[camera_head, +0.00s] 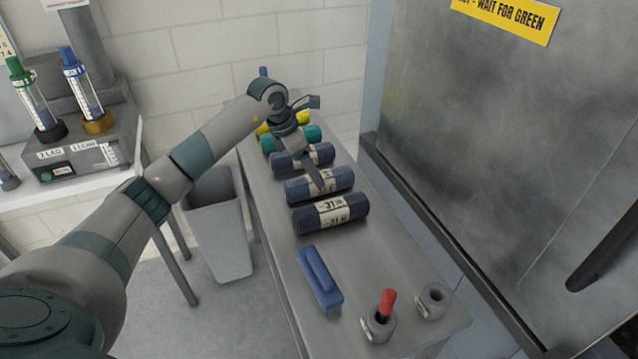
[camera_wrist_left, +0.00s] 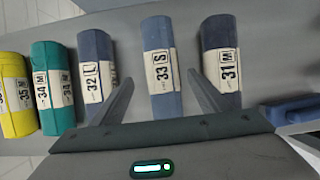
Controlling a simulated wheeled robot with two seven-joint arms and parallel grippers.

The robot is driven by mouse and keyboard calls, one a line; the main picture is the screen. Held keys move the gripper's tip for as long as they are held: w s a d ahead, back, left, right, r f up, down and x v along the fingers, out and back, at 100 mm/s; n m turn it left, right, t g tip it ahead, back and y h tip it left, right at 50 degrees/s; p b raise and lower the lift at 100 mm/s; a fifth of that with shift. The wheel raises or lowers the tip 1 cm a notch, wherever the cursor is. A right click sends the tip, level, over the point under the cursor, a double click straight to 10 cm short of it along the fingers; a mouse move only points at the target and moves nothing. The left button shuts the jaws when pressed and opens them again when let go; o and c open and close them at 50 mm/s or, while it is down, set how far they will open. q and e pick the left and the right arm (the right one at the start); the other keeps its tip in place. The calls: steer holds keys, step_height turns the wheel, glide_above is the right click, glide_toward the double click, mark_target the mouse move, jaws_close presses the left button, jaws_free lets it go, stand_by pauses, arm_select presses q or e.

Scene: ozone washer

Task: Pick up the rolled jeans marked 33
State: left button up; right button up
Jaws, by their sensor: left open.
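The rolled jeans marked 33 (camera_wrist_left: 162,68) are a mid-blue roll with a white label band reading 33 S. In the head view the same roll (camera_head: 338,181) lies on the metal bench between two darker rolls, with its label partly covered by my gripper. My left gripper (camera_wrist_left: 160,78) is open and empty. In the left wrist view one finger is on each side of the 33 roll, over the gaps beside it. I cannot tell whether the fingers touch it. My right gripper is not in view.
The roll marked 32 L (camera_wrist_left: 96,62) and the roll marked 31 M (camera_wrist_left: 221,60) flank it closely. Teal (camera_wrist_left: 52,85) and yellow (camera_wrist_left: 15,95) rolls lie beyond. A large metal cabinet (camera_head: 490,130) borders the right.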

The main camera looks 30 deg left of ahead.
arm_select(q)
steer(key=shift+d+f+p, duration=0.25)
steer(key=shift+f+p, duration=0.3)
steer(key=p+x, duration=0.1)
steer(key=x, duration=0.2)
steer(key=shift+s, duration=0.1)
steer(key=shift+f, duration=0.45)
steer(key=c, duration=1.4)
